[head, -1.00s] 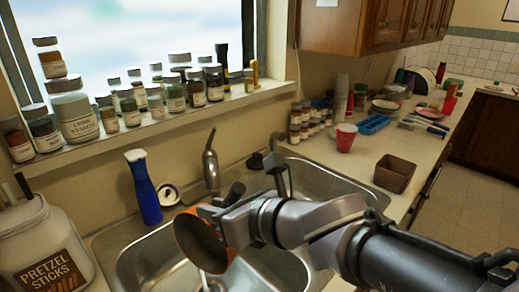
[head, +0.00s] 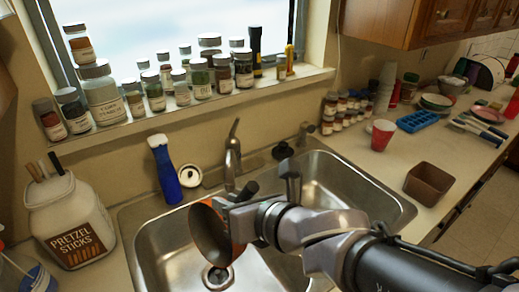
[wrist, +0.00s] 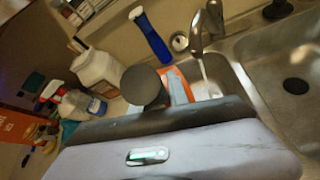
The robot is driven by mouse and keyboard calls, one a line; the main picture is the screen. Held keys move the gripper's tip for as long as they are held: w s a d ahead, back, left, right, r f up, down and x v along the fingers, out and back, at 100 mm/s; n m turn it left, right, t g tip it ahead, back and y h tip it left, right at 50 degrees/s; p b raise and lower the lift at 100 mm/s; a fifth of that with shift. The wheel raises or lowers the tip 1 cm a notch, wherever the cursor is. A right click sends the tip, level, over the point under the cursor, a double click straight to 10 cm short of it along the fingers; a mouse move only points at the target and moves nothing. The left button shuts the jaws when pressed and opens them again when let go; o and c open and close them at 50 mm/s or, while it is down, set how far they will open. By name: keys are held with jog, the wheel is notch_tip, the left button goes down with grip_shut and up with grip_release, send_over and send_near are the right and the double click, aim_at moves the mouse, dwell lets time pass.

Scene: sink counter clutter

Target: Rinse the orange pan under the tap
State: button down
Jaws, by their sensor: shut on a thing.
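The orange pan (head: 212,232) is steeply tilted above the left sink basin, its dark hollow side facing left and orange showing at its right edge. My gripper (head: 238,203) is shut on the pan at its upper right; the exact grip is hard to see. The metal tap (head: 233,158) stands behind the pan, and it also shows in the wrist view (wrist: 197,32). There, a thin pale stream of water (wrist: 205,70) falls from its spout, right of an orange patch that seems to be the pan. I cannot tell whether water touches the pan.
The double sink's right basin (head: 335,185) is empty. A pretzel jar (head: 68,225) stands at left. A red cup (head: 382,135) and a brown square container (head: 430,183) stand at right. Several jars line the windowsill.

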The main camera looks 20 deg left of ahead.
jog(key=w+d+f+m+g+y+p, duration=0.35)
jog(key=w+d+f+m+p, duration=0.2)
jog(key=w, duration=0.45)
jog(key=w+d+f+m+g+y, duration=0.1)
jog(key=w+f+m+g, duration=0.2)
jog(key=f, duration=0.9)
jog(key=shift+f+m+y+b, duration=0.25)
jog(key=shift+m+y+b, duration=0.15)
jog(key=shift+m, duration=0.25)
